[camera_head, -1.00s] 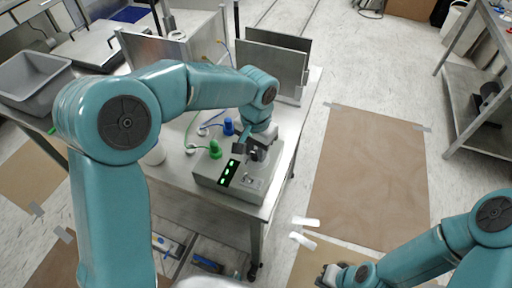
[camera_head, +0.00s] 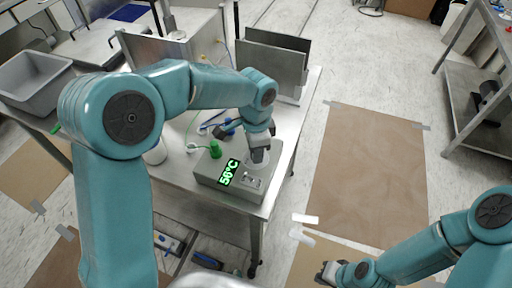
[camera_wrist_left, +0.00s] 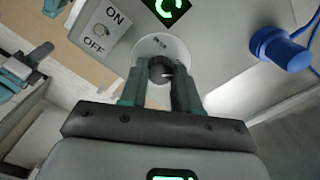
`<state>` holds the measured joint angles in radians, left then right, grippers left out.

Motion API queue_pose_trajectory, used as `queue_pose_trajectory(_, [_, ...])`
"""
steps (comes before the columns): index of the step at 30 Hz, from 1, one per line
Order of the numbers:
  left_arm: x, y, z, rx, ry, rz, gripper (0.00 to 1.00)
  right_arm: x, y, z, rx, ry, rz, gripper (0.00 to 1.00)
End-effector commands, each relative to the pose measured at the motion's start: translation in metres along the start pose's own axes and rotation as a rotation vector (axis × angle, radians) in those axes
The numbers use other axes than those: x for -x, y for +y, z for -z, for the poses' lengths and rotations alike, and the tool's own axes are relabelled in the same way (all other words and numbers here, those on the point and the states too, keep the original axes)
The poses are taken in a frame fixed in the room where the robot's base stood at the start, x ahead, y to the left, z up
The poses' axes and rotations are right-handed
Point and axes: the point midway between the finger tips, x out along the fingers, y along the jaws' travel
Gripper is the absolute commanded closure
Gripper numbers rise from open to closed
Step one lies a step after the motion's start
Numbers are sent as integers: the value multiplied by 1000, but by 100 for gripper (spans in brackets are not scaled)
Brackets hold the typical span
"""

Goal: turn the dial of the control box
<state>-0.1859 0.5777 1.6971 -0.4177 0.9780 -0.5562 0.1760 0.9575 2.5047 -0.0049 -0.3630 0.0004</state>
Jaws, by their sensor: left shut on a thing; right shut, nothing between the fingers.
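The control box (camera_head: 212,184) is a grey box at the front right of the steel table. Its black display (camera_head: 229,172) reads what looks like 56°C in green. An ON/OFF switch (camera_wrist_left: 101,30) sits beside the dial in the left wrist view. The dark round dial (camera_wrist_left: 160,72), on a pale round plate (camera_wrist_left: 172,47), is between the fingers of my left gripper (camera_wrist_left: 158,88). My left gripper (camera_head: 260,152) is shut on the dial, which the gripper mostly hides in the head view. My right gripper (camera_head: 327,272) is shut and empty, low over the floor at bottom right.
Upright metal plates (camera_head: 272,62) stand at the table's back. A grey bin (camera_head: 36,82) is at left, and a metal shelf (camera_head: 470,145) at right.

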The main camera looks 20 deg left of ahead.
Motion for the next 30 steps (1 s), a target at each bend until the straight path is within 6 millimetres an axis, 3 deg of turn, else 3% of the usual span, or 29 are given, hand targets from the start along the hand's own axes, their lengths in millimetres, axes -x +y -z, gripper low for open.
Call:
queue_pose_trajectory(17, [3,-2,0,-34,3,7,99,1,0,0,0,0,0,100])
queue_pose_trajectory(18, [3,-2,0,-34,3,7,66,1,0,0,0,0,0,100])
queue_pose_trajectory(20, [3,-2,0,-34,3,6,46,1,0,0,0,0,0,100])
queue_pose_trajectory(30, [3,-1,0,-33,2,3,43,1,0,0,0,0,0,100])
